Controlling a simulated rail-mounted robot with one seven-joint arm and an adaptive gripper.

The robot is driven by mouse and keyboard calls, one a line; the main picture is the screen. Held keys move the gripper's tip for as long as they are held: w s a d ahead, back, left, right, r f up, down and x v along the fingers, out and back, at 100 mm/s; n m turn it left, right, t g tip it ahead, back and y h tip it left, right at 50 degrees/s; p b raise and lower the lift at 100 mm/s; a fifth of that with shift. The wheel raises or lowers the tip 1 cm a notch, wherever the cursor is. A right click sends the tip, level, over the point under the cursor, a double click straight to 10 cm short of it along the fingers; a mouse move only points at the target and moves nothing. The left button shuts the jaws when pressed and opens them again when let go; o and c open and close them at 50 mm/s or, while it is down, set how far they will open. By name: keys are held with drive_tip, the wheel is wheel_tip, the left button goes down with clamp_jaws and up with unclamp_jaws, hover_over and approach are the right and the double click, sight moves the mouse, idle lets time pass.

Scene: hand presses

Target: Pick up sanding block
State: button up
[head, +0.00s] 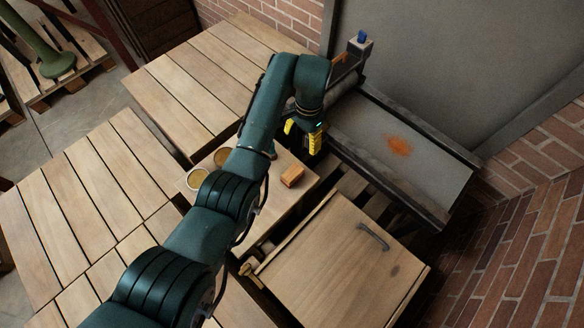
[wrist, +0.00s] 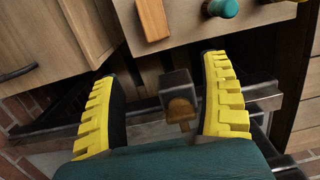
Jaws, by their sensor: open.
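The sanding block is probably the small orange-brown block (head: 291,176) on the light wooden surface in the middle of the head view. In the wrist view the block (wrist: 152,18) lies at the top edge, ahead of my fingertips and partly cut off. My gripper (head: 304,140) is above and beyond the block in the head view, apart from it. In the wrist view my gripper (wrist: 160,70) has its yellow fingers spread wide with nothing held between them.
Two round tins (head: 197,178) stand left of the block, partly behind my arm. A teal knob-like item (wrist: 222,8) is beside the block. A grey press bed (head: 430,165) with an orange stain lies right. A wooden panel with a handle (head: 373,237) is in front.

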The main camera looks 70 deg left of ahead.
sight(292, 173)
drive_tip(key=f+b, duration=0.1)
drive_tip(key=f, duration=0.3)
drive_tip(key=s+f+b, duration=0.1)
drive_tip(key=f, duration=0.3)
drive_tip(key=s+f+b, duration=0.1)
drive_tip(key=f+b, duration=0.1)
drive_tip(key=f, duration=0.2)
drive_tip(key=shift+d, duration=0.4)
drive_tip(key=f, duration=0.1)
drive_tip(key=s+d+f+b, duration=0.1)
drive_tip(key=f, duration=0.1)
drive_tip(key=f+b, duration=0.1)
drive_tip(key=f, duration=0.1)
drive_tip(key=shift+s+d, duration=0.25)
drive_tip(key=shift+s, duration=0.15)
drive_tip(key=shift+w+a+r, duration=0.1)
drive_tip(key=shift+a+r, duration=0.05)
drive_tip(key=c, duration=1.3)
